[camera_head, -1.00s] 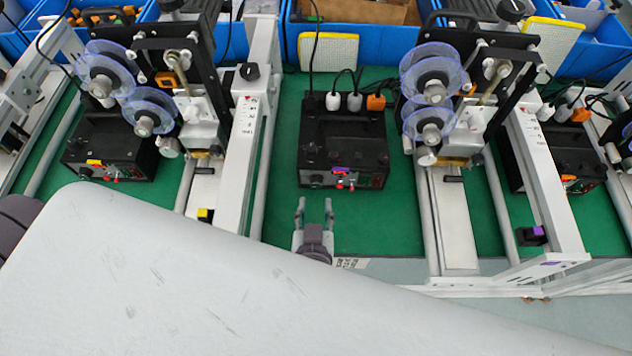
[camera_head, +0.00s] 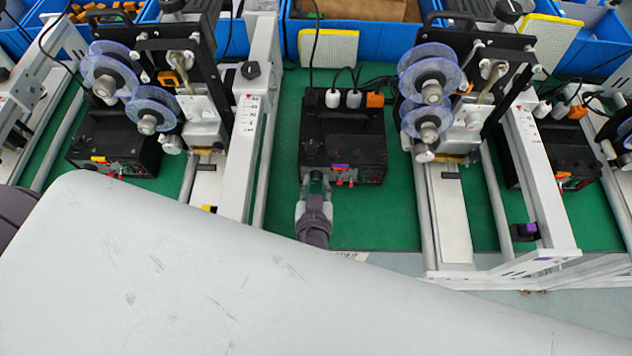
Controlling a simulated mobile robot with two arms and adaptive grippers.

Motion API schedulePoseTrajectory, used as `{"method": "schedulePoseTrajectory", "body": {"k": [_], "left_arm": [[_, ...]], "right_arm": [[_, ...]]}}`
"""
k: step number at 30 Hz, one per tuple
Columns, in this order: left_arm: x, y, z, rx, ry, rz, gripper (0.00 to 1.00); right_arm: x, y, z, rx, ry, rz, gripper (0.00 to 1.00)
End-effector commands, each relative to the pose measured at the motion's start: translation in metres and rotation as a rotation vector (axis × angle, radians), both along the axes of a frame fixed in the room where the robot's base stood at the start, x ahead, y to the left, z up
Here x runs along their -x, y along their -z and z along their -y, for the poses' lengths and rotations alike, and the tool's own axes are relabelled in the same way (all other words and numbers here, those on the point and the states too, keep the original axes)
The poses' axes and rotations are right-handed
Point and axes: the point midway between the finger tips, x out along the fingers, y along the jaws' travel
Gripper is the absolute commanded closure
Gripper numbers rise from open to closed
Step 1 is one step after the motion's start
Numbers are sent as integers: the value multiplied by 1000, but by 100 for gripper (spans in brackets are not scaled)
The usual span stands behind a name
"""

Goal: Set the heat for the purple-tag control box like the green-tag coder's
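The purple-tag control box (camera_head: 345,135) is a black box in the middle of the green mat. Its purple tag (camera_head: 341,167) is on its front, above red switches. My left gripper (camera_head: 315,178) is at the left end of that front, where the dial is. Its fingers lie on either side of the dial and hide most of it. I cannot tell whether they touch or grip it. A coder with clear purple-blue reels (camera_head: 431,85) stands right of the box, with a purple tag (camera_head: 531,228) on its frame. No green tag shows. My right gripper is not in view.
A yellow-tag box (camera_head: 115,140) and a coder with reels (camera_head: 152,110) stand to the left. An orange-tag box (camera_head: 562,155) is at the right. Blue bins (camera_head: 375,38) line the back. Plugs and cables sit behind the middle box.

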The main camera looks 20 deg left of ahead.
Motion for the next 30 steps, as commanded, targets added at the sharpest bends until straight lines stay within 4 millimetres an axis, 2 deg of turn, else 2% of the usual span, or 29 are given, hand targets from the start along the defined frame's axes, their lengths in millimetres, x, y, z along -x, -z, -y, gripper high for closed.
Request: {"method": "schedulePoseTrajectory", "body": {"k": [11, 30], "left_arm": [[0, 1, 1, -61, -2, -18, 100], [-1, 2, 3, -480, -2, -137, 100]], "right_arm": [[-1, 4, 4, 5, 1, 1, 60], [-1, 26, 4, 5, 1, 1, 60]]}}
